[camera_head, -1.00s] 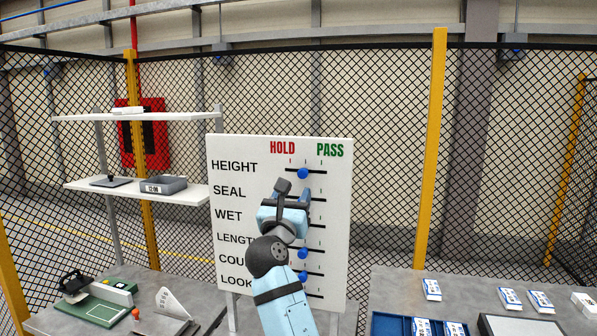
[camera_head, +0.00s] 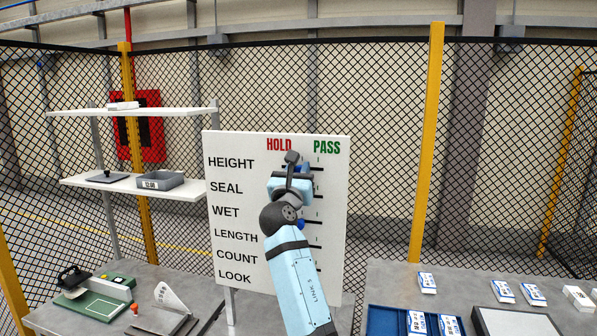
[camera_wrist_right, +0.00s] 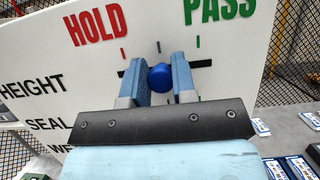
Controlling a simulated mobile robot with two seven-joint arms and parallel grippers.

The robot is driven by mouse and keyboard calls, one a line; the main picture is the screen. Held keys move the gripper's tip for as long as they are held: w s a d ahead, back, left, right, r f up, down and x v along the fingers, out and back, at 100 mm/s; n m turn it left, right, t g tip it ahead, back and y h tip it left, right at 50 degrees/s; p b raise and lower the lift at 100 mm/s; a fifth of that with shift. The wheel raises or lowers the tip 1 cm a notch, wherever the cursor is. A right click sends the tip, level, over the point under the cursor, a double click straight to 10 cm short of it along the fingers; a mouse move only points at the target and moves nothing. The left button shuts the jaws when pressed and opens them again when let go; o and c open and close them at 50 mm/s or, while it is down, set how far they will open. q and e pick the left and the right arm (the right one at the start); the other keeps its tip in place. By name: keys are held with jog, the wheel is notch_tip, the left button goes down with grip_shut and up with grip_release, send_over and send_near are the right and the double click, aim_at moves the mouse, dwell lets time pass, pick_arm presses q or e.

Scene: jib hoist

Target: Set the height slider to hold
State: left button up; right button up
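The white board (camera_head: 226,264) lists HEIGHT, SEAL, WET, LENGTH, COUNT and LOOK, with red HOLD at left and green PASS at right. In the right wrist view the round blue height slider knob (camera_wrist_right: 160,77) is at the middle mark of its dark track, between the HOLD and PASS marks. My right gripper (camera_wrist_right: 160,72) has one finger on each side of the knob, with no clear gap visible; I cannot tell whether they press on it. In the head view my right gripper (camera_head: 297,168) covers the knob. My left gripper is out of view.
Other sliders run down the board below, partly hidden by my right arm. White shelves (camera_head: 80,181) with a grey bin (camera_head: 161,181) stand at left. A right-hand table (camera_head: 385,280) holds a blue tray (camera_head: 382,321) and several small boxes. Mesh fencing stands behind.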

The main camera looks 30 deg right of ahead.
aim_at(280, 169)
grip_shut()
jog(key=w+a, duration=0.3)
jog(key=shift+w, duration=0.15)
jog(key=shift+d, duration=0.15)
jog(key=shift+o, duration=0.9)
grip_release()
jog(key=o, duration=0.5)
jog(key=shift+w+a, duration=0.1)
jog(key=shift+a, duration=0.1)
jog(key=shift+c, duration=0.2)
jog(key=shift+f, duration=0.1)
